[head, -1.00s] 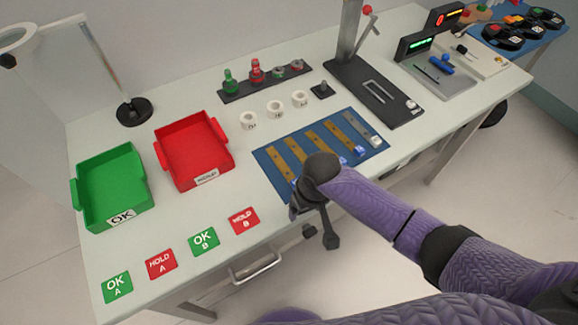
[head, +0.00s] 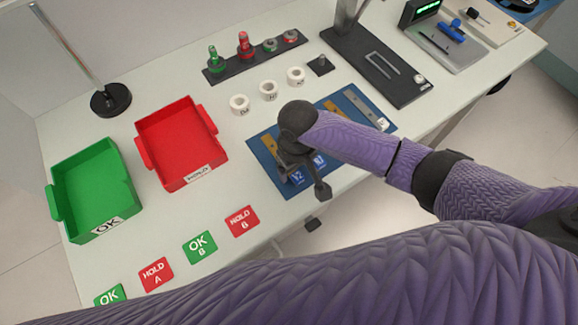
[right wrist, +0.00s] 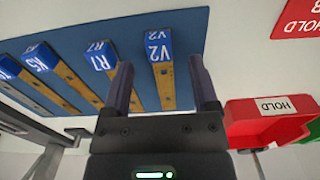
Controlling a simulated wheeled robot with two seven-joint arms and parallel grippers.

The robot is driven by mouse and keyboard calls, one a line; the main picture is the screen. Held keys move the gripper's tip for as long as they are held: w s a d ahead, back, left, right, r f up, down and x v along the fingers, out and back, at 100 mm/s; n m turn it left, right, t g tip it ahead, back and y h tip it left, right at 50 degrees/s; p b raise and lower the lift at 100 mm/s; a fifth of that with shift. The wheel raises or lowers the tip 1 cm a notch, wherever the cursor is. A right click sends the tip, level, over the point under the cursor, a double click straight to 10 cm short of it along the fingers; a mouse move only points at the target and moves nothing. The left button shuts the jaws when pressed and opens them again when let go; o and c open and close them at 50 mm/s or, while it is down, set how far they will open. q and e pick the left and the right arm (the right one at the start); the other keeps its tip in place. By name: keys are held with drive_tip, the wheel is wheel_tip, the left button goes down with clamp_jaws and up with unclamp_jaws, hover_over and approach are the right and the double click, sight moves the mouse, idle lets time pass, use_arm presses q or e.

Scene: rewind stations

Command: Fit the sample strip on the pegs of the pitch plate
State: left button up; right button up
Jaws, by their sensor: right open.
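Several sample strips, brown bars with blue lettered end blocks, lie side by side on a blue mat (head: 262,160). The strip with the V2 block (right wrist: 158,50) lies between the fingers of my right gripper (right wrist: 161,64) in the right wrist view. The fingers are open, one on each side, with gaps to the strip. In the head view the right gripper (head: 297,172) is over the near left of the mat and hides parts of the strips. I cannot tell which fixture is the pitch plate. My left gripper is out of view.
A red HOLD tray (head: 178,148) and a green tray (head: 96,195) stand left of the mat. White rings (head: 268,91) and a dark rack (head: 257,57) are behind it. A black stand base (head: 378,72) is at the right. Label cards (head: 200,246) lie in front.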

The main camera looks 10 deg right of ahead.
wheel_tip(320, 180, down, 2)
drive_tip(key=shift+f, duration=0.1)
clamp_jaws()
use_arm(q)
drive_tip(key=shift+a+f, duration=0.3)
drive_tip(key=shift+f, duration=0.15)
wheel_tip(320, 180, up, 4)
drive_tip(key=p, duration=0.4)
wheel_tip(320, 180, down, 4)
drive_tip(key=b, duration=0.4)
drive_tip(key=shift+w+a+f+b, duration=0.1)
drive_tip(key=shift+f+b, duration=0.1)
drive_tip(key=shift+b, duration=0.2)
use_arm(e)
drive_tip(key=d+r+m, duration=0.2)
drive_tip(key=r, duration=0.9)
drive_tip(key=d+r+m, duration=0.2)
drive_tip(key=d+r, duration=0.1)
drive_tip(key=r, duration=0.8)
